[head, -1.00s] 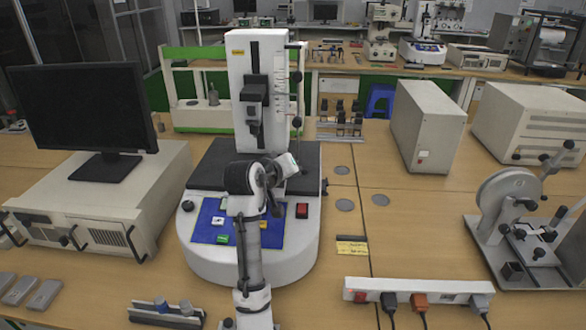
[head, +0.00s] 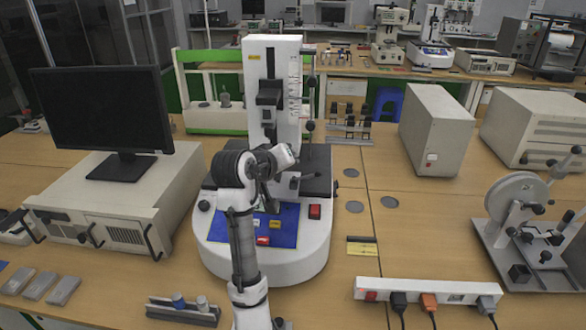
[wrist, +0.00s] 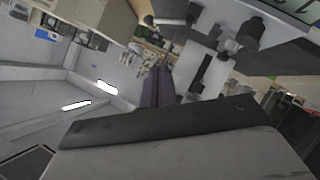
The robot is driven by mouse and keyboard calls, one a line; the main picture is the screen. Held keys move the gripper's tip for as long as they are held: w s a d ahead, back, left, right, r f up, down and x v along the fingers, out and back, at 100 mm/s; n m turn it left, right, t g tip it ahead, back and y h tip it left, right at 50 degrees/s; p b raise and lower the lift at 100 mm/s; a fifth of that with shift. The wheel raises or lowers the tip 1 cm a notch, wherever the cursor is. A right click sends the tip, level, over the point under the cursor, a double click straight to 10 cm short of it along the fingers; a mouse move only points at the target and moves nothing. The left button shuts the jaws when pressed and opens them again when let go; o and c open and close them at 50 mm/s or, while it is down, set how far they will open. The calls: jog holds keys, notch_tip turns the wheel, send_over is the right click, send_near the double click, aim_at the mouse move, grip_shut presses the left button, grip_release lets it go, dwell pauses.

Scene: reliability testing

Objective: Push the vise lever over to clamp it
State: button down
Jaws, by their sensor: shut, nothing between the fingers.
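The white test machine (head: 272,258) stands on the bench in the middle of the head view. It has an upright white column, a dark clamp head (head: 269,95) and a blue panel at its front. A thin rod with black knobs (head: 310,125) stands on the column's right side. I cannot tell which part is the vise lever; my arm hides the middle of the machine. My gripper (head: 285,156) is in front of the column's base, shut and empty. In the wrist view, dark round knobs (wrist: 249,32) and metal parts show at the upper right; contact is not clear.
A monitor (head: 103,110) on a beige case stands at the left. A power strip (head: 425,292) lies at the front right, and a wheeled device (head: 513,202) stands beyond it. Two beige boxes (head: 437,128) stand behind at the right. The bench right of the machine is mostly clear.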

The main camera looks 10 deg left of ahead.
jog(key=shift+b+v, duration=0.5)
jog(key=shift+v, duration=1.8)
jog(key=shift+d+r, duration=0.1)
jog(key=shift+d, duration=0.05)
